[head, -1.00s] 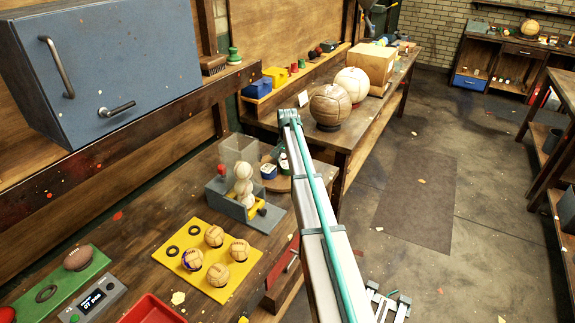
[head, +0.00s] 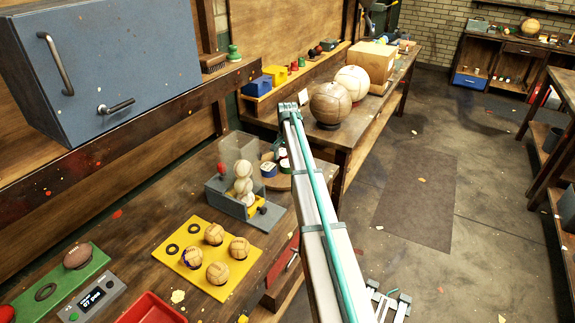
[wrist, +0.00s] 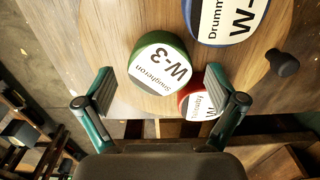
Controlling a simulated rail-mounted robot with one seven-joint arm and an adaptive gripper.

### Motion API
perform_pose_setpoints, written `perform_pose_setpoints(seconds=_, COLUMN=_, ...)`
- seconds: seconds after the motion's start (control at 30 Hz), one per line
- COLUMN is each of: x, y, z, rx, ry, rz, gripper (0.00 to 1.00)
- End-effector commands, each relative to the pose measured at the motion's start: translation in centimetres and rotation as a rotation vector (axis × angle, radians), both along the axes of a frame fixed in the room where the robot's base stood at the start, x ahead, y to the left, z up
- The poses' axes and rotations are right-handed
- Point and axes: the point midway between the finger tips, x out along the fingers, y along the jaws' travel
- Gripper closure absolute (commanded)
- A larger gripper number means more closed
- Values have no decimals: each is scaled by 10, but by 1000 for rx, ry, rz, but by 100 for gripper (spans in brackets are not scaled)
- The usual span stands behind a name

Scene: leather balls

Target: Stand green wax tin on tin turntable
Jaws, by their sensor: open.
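In the wrist view the green wax tin (wrist: 160,64), with a white lid marked W-3, sits between and just beyond my open fingers. My gripper (wrist: 161,76) is empty, with a finger to either side and a little short of the tin. The tin appears on the round wooden turntable (wrist: 112,30), near its rim; its base is hidden. A blue tin (wrist: 222,22) and a red tin (wrist: 192,100) stand close beside it; my right finger overlaps the red one. In the head view the turntable is partly hidden behind my arm.
A dark knob (wrist: 283,64) sticks up at the turntable's right. In the head view a grey ball stand (head: 238,200) stands just left of the tins, and a yellow ball tray (head: 205,262) lies nearer. The floor right of the bench is open.

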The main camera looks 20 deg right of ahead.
Motion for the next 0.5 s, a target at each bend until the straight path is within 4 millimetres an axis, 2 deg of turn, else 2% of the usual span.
perform_pose_setpoints(seconds=0.3, x=1, y=0, z=59, rx=0, ry=-3, rz=0, gripper=6)
perform_pose_setpoints(seconds=0.5, x=1, y=0, z=89, rx=-1, ry=-2, rz=0, gripper=6)
